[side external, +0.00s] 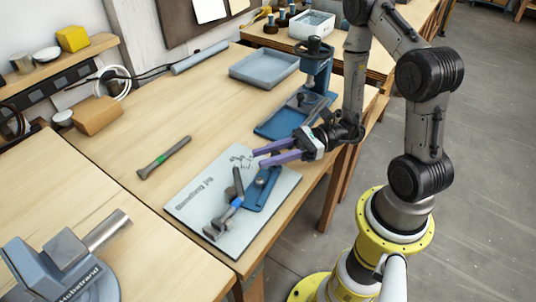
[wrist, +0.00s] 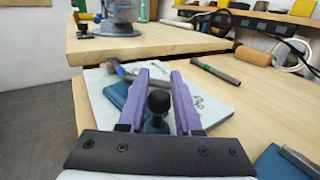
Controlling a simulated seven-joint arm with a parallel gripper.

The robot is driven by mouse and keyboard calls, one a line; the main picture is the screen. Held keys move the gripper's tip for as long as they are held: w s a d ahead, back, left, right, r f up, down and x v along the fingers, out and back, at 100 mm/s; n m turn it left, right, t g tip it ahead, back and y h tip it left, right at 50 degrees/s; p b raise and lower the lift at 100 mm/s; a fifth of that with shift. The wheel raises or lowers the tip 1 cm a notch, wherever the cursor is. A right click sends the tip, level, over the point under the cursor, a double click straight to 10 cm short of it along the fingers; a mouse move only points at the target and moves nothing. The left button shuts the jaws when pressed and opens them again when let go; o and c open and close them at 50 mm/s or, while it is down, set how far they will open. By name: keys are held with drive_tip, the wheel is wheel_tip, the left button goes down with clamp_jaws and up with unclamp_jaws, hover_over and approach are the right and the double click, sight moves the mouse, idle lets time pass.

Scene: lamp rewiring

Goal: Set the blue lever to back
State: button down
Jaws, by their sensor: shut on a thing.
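The blue lever unit is a blue base plate (side external: 264,190) on the pale board, with a round grey fitting on it. In the wrist view a dark lever knob (wrist: 158,101) rises from the blue base (wrist: 117,94). My gripper (side external: 257,158), with two purple fingers, reaches in from the right, low over the board's far side. In the wrist view the fingers (wrist: 159,78) stand on both sides of the knob, shut on the lever. The side view does not clearly show the knob, and the lever's tilt is hard to tell.
A blue-banded tool (side external: 219,225) lies on the board (side external: 186,207), close beside the blue base. A green-banded tool (side external: 164,157) lies left on the bench. A blue press (side external: 318,70) and grey tray (side external: 264,65) stand behind; a vise (side external: 62,272) is front left.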

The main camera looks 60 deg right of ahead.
drive_tip(key=shift+w+d+r, duration=0.1)
drive_tip(key=shift+w+d, duration=0.1)
drive_tip(key=shift+d, duration=0.05)
drive_tip(key=c, duration=0.8)
unclamp_jaws()
drive_tip(key=shift+o, duration=1)
drive_tip(key=shift+s+a, duration=0.1)
drive_tip(key=v, duration=1.2)
